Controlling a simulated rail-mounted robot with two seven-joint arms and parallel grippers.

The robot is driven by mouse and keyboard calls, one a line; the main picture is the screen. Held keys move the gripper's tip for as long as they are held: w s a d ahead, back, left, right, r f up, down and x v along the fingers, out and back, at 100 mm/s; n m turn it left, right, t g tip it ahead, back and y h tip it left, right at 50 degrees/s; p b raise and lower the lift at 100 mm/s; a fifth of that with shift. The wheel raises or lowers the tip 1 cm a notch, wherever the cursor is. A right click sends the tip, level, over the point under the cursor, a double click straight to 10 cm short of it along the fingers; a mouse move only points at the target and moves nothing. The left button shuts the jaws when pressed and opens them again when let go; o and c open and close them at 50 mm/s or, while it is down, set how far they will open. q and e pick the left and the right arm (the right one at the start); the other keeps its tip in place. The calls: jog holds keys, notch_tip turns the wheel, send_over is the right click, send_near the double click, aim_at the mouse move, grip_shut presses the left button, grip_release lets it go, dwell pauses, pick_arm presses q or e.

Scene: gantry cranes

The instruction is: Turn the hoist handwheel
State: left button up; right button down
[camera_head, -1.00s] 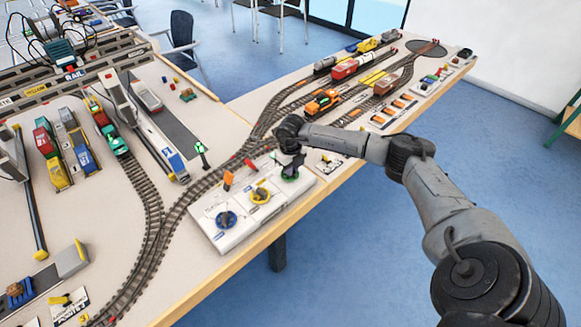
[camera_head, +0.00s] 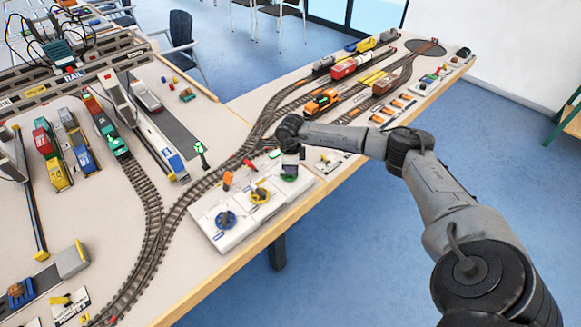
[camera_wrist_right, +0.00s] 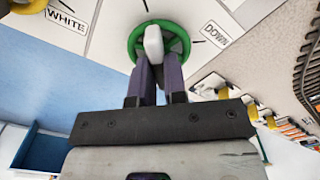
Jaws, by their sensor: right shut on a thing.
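A white control panel (camera_head: 207,231) lies along the table's front edge. It carries a blue handwheel (camera_head: 226,220), a yellow handwheel (camera_head: 260,195) and, at its right end, a green handwheel (camera_head: 289,178). In the right wrist view the green handwheel (camera_wrist_right: 134,38) shows a pale centre grip (camera_wrist_right: 153,45) and a "DOWN" label beside it. My right gripper (camera_wrist_right: 153,62) is shut on that grip, with its fingers over the wheel. In the head view my right gripper (camera_head: 290,167) stands over the green wheel and partly hides it. My left gripper is not in view.
An orange lever (camera_head: 227,180) stands up left of the yellow wheel. Curving track (camera_head: 160,220) runs behind the panel, near a small signal post (camera_head: 200,155). Toy trains (camera_head: 325,102) stand beyond my right arm. The floor in front is clear.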

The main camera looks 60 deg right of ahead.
jog(key=shift+n, duration=0.6)
jog(key=c, duration=1.2)
grip_release()
jog(key=shift+o, duration=0.2)
jog(key=shift+r, duration=0.3)
notch_tip(320, 180, up, 13)
jog(key=p, duration=0.2)
jog(key=shift+r, duration=0.15)
